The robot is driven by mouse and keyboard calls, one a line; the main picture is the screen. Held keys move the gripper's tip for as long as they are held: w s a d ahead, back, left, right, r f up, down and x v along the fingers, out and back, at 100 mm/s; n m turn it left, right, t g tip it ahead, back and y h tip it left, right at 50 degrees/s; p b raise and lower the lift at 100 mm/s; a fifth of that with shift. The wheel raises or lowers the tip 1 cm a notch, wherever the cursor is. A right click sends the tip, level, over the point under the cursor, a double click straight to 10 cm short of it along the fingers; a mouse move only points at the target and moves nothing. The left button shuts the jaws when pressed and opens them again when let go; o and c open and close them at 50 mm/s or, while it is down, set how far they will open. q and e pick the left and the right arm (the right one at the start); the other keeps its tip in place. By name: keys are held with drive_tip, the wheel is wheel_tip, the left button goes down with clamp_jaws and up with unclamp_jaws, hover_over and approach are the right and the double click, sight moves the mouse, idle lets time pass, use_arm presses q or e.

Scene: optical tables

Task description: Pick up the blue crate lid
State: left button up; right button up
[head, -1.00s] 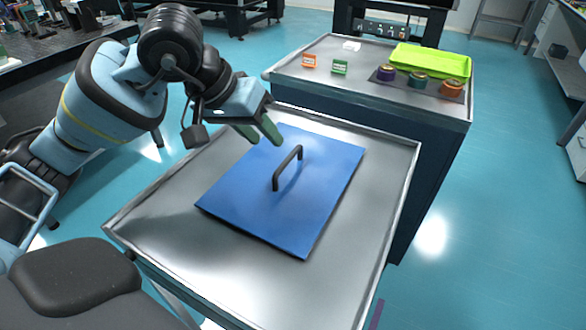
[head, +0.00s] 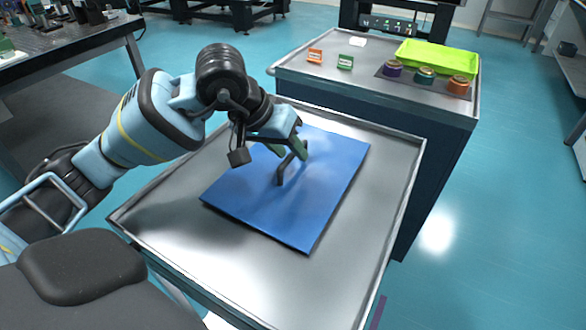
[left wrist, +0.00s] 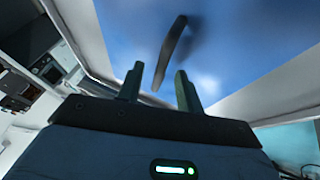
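The blue crate lid (head: 258,205) lies flat on a metal-topped cart (head: 190,240). A dark arched handle (head: 281,176) stands up from its middle. My left gripper (head: 290,150) is open over the lid, its green fingertips close to the upper part of the handle. In the left wrist view, the two fingers (left wrist: 158,85) are spread apart, with the handle (left wrist: 172,48) ahead of and between their tips and the blue lid (left wrist: 120,35) behind it. I cannot tell whether a finger touches the handle. My right gripper is not in view.
A second cart (head: 330,85) behind holds a lime-green tray (head: 437,58), three round pots (head: 425,75) in a dark holder, and small orange (head: 315,56) and green (head: 345,62) items. A dark optical table (head: 70,40) stands at the back left. Floor at right is clear.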

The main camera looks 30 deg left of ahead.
use_arm(q)
drive_tip(key=c, duration=0.7)
clamp_jaws()
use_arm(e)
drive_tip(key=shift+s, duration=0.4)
use_arm(q)
drive_tip(key=shift+r, duration=0.15)
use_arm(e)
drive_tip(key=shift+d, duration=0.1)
